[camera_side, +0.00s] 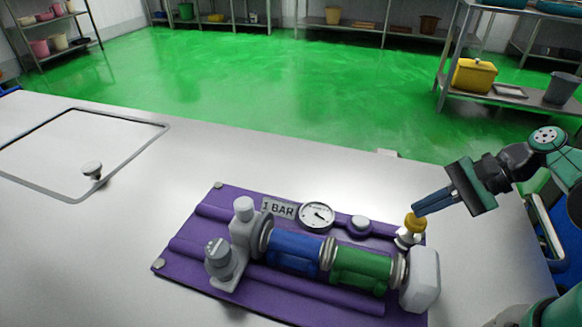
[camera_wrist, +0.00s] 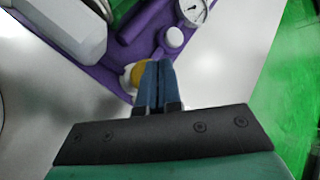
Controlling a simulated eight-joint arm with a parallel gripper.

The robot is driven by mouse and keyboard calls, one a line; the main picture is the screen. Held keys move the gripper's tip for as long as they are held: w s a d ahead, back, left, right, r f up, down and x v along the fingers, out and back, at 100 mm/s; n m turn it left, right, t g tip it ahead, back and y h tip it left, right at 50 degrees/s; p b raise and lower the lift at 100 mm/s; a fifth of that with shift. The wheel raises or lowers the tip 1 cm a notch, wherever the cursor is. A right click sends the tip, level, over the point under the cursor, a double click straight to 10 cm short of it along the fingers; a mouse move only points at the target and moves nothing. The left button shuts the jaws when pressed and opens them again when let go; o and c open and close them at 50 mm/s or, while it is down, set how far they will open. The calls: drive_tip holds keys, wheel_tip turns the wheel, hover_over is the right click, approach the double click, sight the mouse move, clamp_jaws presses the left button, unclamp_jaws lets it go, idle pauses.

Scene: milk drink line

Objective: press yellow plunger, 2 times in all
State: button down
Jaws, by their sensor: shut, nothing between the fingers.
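The yellow plunger (camera_side: 414,222) stands on a light-coloured fitting at the right end of the purple board (camera_side: 190,272). It also shows in the wrist view (camera_wrist: 138,75), partly hidden behind the fingers. My gripper (camera_side: 416,212) has its blue fingers shut and empty. In the side view the fingertips are at the top of the plunger, coming in from the right at a slant. In the wrist view the fingertips (camera_wrist: 158,64) overlap the plunger's right side. I cannot tell whether they touch it.
The board carries a pressure gauge (camera_side: 317,215), a round white button (camera_side: 360,224), blue (camera_side: 293,252) and green (camera_side: 360,268) cylinders, and a white end block (camera_side: 421,279) close to the plunger. A hatch with a knob (camera_side: 92,169) lies at the left. The table between is clear.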

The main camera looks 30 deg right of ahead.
sight(423, 218)
drive_tip(key=shift+r, duration=0.45)
drive_tip(key=shift+r, duration=2.5)
